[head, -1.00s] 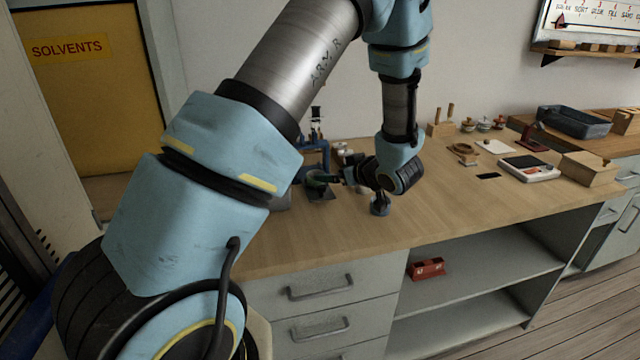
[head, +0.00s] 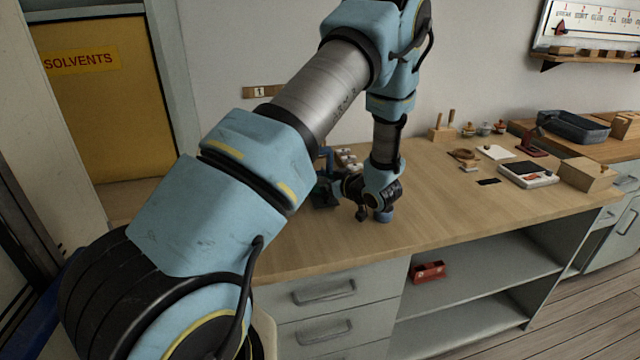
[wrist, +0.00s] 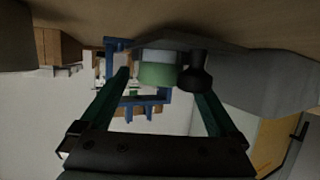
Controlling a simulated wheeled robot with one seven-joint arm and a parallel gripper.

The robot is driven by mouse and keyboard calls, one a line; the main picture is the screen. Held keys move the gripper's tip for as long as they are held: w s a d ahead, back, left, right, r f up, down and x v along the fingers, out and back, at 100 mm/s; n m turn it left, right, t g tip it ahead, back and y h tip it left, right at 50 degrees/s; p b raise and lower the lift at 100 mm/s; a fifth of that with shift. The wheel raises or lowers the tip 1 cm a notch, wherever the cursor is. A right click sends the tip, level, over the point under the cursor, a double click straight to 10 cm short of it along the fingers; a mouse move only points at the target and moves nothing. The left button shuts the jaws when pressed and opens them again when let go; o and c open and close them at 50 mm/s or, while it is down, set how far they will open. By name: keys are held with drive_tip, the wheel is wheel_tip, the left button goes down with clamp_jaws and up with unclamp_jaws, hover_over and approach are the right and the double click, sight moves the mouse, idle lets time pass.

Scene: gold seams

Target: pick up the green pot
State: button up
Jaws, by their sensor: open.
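In the wrist view the green pot (wrist: 158,73), a short pale-green cylinder with a lighter band, lies ahead between the two fingers. My gripper (wrist: 161,84) is open, with a dark green finger on each side. The pot appears nearer the left finger, with no visible contact. A dark, narrow-necked object (wrist: 195,74) stands right beside the pot and overlaps the right finger's tip. In the head view my gripper (head: 335,190) is low over the bench's left part, mostly hidden by my arm. I cannot make out the pot there.
A blue frame (wrist: 116,45) stands beside the pot in the wrist view. Clear wooden bench top (head: 440,205) lies right of my gripper. A wall (head: 260,60) rises behind.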

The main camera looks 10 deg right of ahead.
drive_tip(key=shift+w+a+f, duration=0.15)
drive_tip(key=shift+w+a, duration=0.05)
drive_tip(key=shift+w, duration=0.2)
drive_tip(key=c, duration=1.4)
